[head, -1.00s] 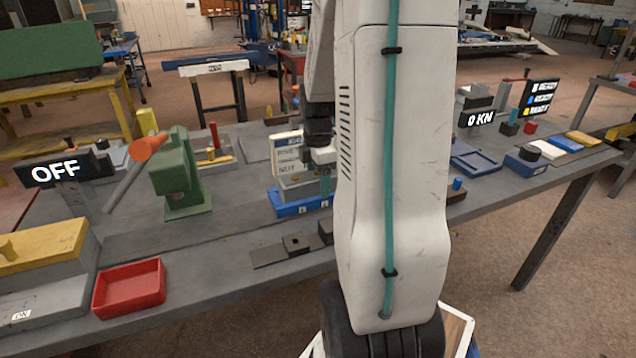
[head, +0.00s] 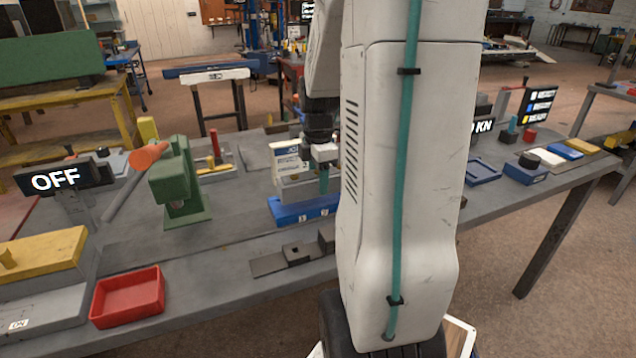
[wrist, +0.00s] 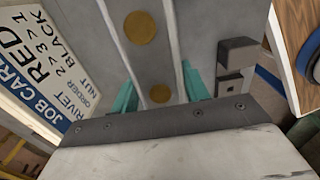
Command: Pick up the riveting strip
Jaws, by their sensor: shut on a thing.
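The riveting strip (wrist: 150,58) is a long grey bar with brass round discs along it, seen from above in the wrist view. My gripper (wrist: 160,90) has its teal fingers on either side of the strip and is shut on it. In the head view my gripper (head: 323,180) points down beside the job card, over the blue base (head: 290,213). The strip is hard to make out there. I cannot tell from these frames whether it is clear of its support.
The job card (wrist: 50,75) stands close to the left of my gripper. A green press (head: 178,185) with an orange-ended lever and a red tray (head: 128,295) are to the left. Dark blocks (head: 300,253) lie near the front edge. A blue tray (head: 482,171) is at right.

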